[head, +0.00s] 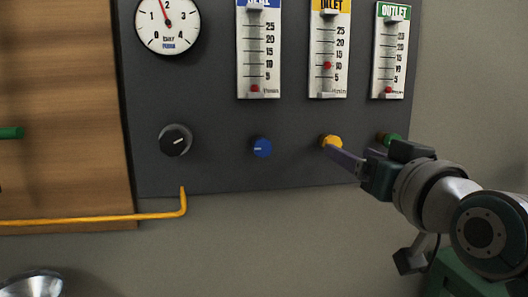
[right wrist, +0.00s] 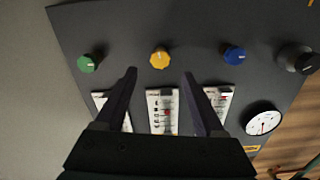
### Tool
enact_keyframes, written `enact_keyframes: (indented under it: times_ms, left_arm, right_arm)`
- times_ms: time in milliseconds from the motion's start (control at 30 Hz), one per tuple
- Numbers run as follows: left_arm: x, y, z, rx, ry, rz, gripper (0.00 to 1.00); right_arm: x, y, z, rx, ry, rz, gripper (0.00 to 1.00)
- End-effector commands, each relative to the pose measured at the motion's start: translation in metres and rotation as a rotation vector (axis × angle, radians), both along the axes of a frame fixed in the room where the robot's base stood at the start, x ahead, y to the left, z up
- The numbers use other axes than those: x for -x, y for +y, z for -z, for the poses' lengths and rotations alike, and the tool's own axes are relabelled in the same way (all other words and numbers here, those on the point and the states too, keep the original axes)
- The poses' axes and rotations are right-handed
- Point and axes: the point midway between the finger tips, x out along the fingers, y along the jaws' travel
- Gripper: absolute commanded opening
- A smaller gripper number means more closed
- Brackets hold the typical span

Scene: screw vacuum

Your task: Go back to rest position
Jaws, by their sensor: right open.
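My right gripper (head: 338,154) reaches in from the right in the head view, its fingers pointing at the dark panel (head: 220,165). In the right wrist view the two fingers (right wrist: 159,76) are spread apart with nothing between them. The yellow knob (head: 331,141) is just past the fingertips in the head view. In the right wrist view the yellow knob (right wrist: 160,58) lies ahead, centred between the fingertips, apart from both. My left gripper is not in view.
The panel also carries a blue knob (head: 262,147), a black knob (head: 175,140), a green knob (head: 393,138) partly behind my gripper, a round gauge (head: 167,22) and three flow meters. A yellow pipe (head: 90,220) runs at lower left. The wall (head: 300,235) below the panel is bare.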

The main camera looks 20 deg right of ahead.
Motion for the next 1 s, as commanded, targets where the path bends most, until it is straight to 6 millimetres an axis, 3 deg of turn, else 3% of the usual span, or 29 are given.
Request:
enact_keyframes:
  times_ms: [200,733,867,967,1000]
  left_arm:
    - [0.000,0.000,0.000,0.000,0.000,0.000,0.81]
    - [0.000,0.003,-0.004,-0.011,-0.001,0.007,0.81]
    - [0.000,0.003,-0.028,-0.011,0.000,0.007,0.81]
    - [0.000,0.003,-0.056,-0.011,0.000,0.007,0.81]
    - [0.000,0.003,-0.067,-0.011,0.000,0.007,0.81]
  right_arm:
    - [0.017,0.004,0.000,0.001,0.001,0.000,0.71]
    - [0.019,0.008,0.000,0.003,0.024,-0.011,0.71]
    - [0.033,0.033,0.012,0.021,0.204,-0.092,0.71]
    - [0.068,0.064,0.034,0.043,0.464,-0.193,0.71]
    - [0.088,0.076,0.043,0.052,0.578,-0.234,0.71]
